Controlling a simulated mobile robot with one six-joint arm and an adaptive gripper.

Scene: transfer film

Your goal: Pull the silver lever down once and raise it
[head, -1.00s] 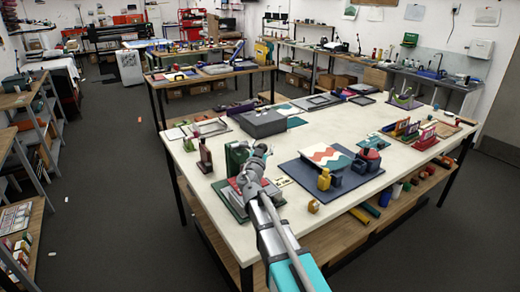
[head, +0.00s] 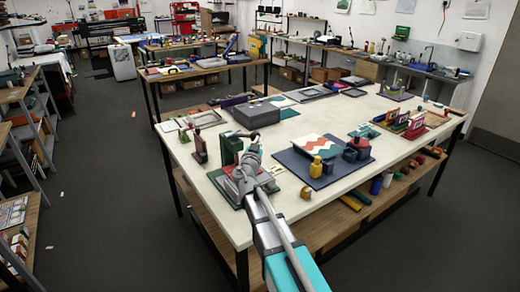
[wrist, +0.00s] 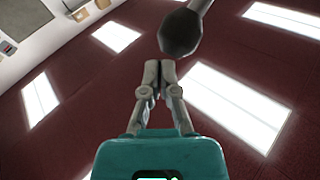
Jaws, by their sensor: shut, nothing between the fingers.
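A lever (wrist: 182,34) with a grey rod and a dark rounded end shows at the top of the wrist view. My gripper (wrist: 160,66) is shut and empty, with its fingertips just below and left of the lever's dark end. Contact between them cannot be told. In the head view, a green press-like device (head: 231,151) stands at the near left of the white table. My gripper (head: 253,137) is beside it, at its upper right. The lever cannot be made out clearly from my gripper there.
A grey box (head: 257,115) sits behind. The white table (head: 272,222) has bare patches between these.

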